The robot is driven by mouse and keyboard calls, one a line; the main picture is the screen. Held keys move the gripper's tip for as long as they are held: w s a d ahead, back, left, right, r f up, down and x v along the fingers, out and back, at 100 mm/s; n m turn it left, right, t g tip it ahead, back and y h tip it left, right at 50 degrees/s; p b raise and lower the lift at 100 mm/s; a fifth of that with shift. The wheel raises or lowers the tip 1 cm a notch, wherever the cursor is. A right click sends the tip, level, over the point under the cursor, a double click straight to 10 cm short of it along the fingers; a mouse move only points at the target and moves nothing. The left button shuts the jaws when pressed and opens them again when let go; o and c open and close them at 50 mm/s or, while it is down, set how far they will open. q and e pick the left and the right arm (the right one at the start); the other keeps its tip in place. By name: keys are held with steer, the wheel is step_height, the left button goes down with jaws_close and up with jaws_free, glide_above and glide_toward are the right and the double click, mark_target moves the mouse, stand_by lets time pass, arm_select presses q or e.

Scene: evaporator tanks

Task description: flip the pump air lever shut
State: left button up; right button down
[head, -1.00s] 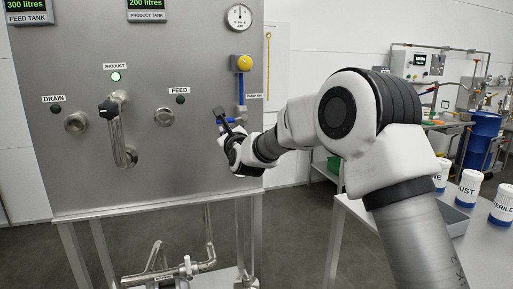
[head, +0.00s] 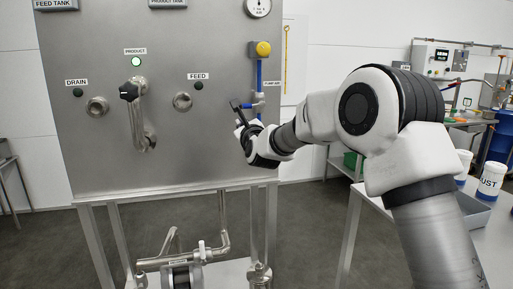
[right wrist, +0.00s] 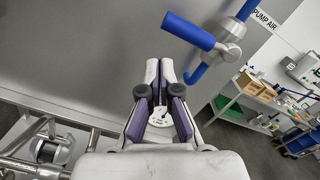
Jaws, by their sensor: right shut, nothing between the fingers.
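The pump air lever (right wrist: 188,30) is a blue handle on a metal valve body (right wrist: 228,50) in the right wrist view. It sticks out to the left, roughly crosswise to the blue pipe (right wrist: 241,11). In the head view the valve (head: 259,97) is at the right side of the steel panel, below a yellow-capped fitting (head: 263,48). My right gripper (right wrist: 159,64) is shut and empty. Its fingertips are below and left of the handle in the wrist view, apart from it. In the head view my right gripper (head: 239,106) partly covers the lever area. My left gripper is not in view.
The steel panel (head: 185,145) also bears a product handle (head: 135,115), a drain port (head: 97,107) and a feed port (head: 182,101). Pipework (head: 205,256) runs below it. A table with white tubs (head: 490,180) stands at the right.

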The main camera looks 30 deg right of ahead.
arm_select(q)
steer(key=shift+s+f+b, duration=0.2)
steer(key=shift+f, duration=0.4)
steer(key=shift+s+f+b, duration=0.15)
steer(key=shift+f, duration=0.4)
arm_select(e)
steer(key=f+v, duration=0.1)
steer(key=v, duration=0.9)
steer(key=shift+s+f, duration=0.2)
steer(key=shift+f, duration=0.15)
